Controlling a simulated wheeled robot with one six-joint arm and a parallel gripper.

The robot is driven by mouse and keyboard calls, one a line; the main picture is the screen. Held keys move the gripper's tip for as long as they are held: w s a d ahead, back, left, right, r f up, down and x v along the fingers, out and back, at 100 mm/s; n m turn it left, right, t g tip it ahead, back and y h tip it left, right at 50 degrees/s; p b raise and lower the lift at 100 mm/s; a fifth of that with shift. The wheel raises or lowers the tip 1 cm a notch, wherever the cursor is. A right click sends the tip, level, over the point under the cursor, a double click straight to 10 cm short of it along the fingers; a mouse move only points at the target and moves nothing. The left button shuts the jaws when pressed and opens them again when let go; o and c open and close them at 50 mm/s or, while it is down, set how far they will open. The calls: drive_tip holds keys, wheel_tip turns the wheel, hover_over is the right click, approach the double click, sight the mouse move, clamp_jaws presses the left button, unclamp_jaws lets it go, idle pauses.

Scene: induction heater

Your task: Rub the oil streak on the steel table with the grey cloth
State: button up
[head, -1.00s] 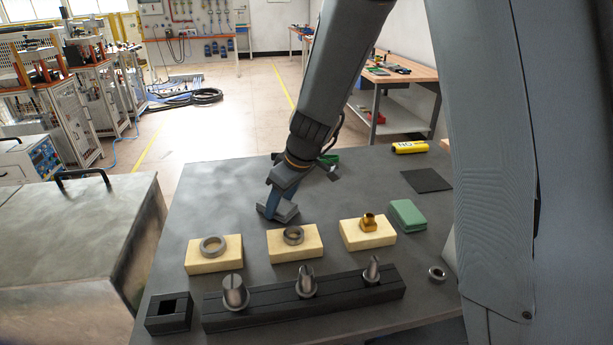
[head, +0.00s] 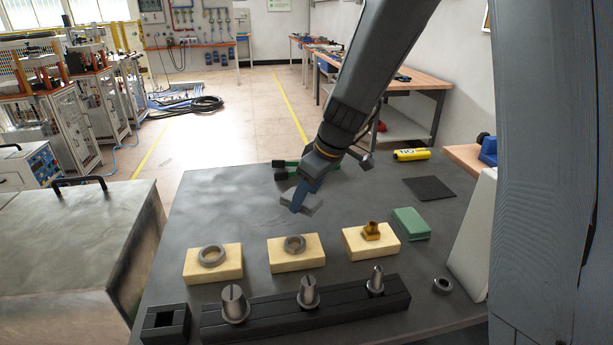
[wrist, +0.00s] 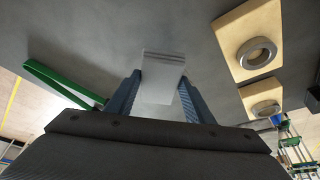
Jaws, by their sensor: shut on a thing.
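My gripper (head: 299,207) has its blue fingers shut on the grey cloth (wrist: 162,78), which shows as a folded pale grey piece between the fingers in the wrist view. In the head view the cloth (head: 316,208) is partly hidden by the fingers. It is over the middle of the steel table (head: 225,205), behind the cream blocks. I cannot tell whether it touches the table top. I cannot make out a distinct oil streak; the table shows only faint lighter patches to the left of my gripper.
Cream blocks (head: 228,275) with metal rings and a brass piece stand in front, behind a dark rack (head: 262,316) of cones. A green block (head: 410,223), black mat (head: 430,188) and yellow cylinder (head: 411,154) lie right. A green-handled item (head: 285,166) lies behind my gripper. The table's left is clear.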

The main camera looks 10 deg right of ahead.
drive_tip(key=shift+r+p, duration=1.25)
drive_tip(key=shift+r, duration=1)
